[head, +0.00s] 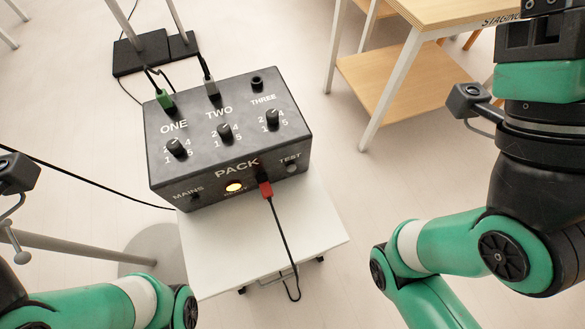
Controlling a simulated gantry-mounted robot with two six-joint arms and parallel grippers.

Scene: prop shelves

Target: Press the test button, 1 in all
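A dark dimmer pack (225,135) stands on a small white-topped stand. Its front face carries the word TEST, with a small round grey test button (291,168) under it at the right end. Nothing covers the button. An amber lamp (234,187) glows on the same face, and a red plug (265,189) sits in it between the lamp and the button. My arms show at the lower left and at the right, both apart from the pack. The fingers of both grippers are outside the picture.
The top has three dials, including dial ONE (177,148). A green plug (165,99) and a grey plug (211,88) stand at the back; socket THREE (257,83) is empty. The red plug's cable hangs over the white stand top (310,230). A wooden table (455,12) stands upper right.

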